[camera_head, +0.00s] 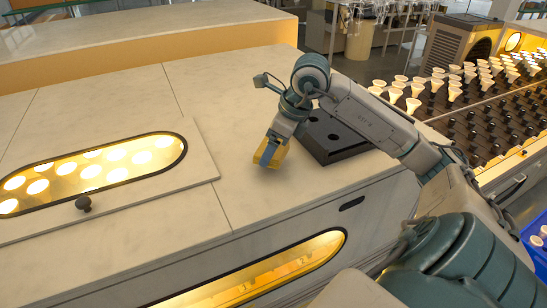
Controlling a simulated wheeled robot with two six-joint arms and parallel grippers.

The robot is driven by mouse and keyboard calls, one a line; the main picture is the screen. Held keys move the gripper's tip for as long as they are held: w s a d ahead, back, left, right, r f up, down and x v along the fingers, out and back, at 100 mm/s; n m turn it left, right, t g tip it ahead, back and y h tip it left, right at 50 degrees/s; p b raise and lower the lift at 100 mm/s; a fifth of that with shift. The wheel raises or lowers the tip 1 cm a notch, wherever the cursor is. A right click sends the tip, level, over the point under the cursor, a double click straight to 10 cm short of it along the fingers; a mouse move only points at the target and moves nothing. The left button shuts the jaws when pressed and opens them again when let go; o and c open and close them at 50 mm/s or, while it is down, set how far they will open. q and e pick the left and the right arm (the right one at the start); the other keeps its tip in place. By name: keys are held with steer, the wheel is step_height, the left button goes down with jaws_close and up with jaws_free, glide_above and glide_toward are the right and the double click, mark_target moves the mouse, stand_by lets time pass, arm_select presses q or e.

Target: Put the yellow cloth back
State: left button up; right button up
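The yellow cloth (259,154) is a small folded piece at the tip of my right gripper (268,156). Its yellow shows on both sides of a blue-grey finger, and the gripper looks shut on it. The gripper points down at the pale bench top (225,130). The cloth is at or just above the surface; I cannot tell whether it touches. My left gripper is not in view.
A dark block (335,142) with round holes sits just right of the gripper. A lit oval window (95,172) with a black knob (84,203) is at the left. Racks of bulbs (455,92) stand at the right. The bench left of the gripper is clear.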

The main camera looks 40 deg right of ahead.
mark_target(278, 150)
steer(key=shift+s+f+b, duration=0.2)
steer(key=shift+f+b, duration=0.65)
steer(key=shift+f, duration=0.4)
steer(key=shift+s+a+f, duration=0.1)
steer(key=shift+s+f, duration=0.1)
steer(key=shift+f, duration=0.05)
steer(key=shift+r, duration=0.1)
steer(key=shift+w, duration=0.1)
steer(key=shift+w+f, duration=0.1)
steer(key=shift+f, duration=0.15)
steer(key=o, duration=0.9)
steer(key=shift+r, duration=0.1)
steer(key=shift+c, duration=0.2)
steer(key=shift+r, duration=0.25)
steer(key=b+v, duration=0.2)
steer(key=v, duration=1)
steer(key=shift+s, duration=0.2)
